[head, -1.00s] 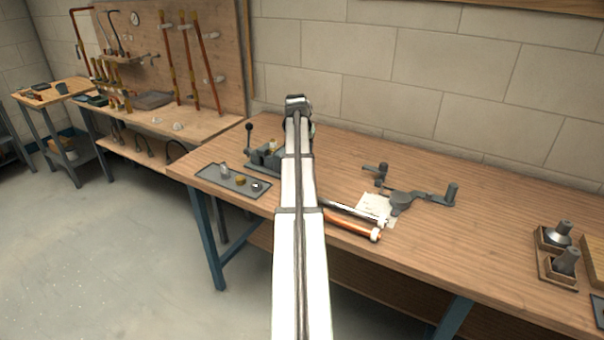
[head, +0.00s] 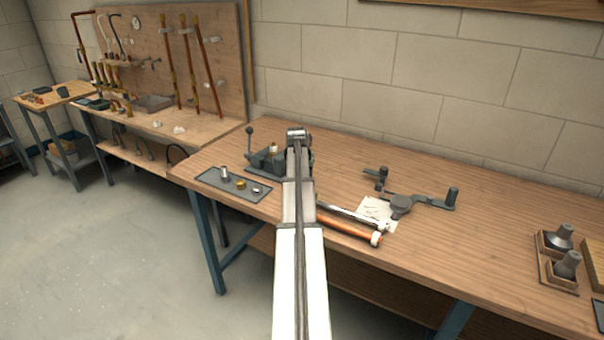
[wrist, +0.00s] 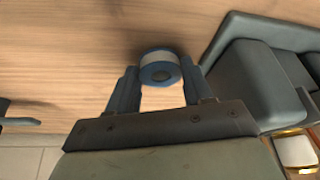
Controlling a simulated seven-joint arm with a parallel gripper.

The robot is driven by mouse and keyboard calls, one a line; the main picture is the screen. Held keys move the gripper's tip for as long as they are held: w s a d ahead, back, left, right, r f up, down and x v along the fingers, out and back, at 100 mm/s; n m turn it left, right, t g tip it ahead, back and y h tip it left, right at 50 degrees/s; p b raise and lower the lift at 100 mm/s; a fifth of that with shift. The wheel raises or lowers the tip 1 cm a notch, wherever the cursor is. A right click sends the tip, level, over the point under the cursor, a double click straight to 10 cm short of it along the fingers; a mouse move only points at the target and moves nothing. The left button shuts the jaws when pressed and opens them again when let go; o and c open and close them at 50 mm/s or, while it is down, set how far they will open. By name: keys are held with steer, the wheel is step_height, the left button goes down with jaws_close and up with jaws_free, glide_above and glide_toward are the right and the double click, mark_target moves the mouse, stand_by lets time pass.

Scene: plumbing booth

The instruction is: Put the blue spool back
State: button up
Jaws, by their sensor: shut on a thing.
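In the head view my own arm hides both the fingers and the spool.
A grey vise (head: 266,160) stands left of my arm; it also fills the right of the wrist view (wrist: 262,80). A tray (head: 210,184) with small parts lies in front. Tools with an orange handle (head: 345,228) and a bender (head: 402,205) lie right.

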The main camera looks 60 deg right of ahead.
steer(key=shift+f, duration=0.1)
steer(key=o, duration=1)
steer(key=v, duration=1.2)
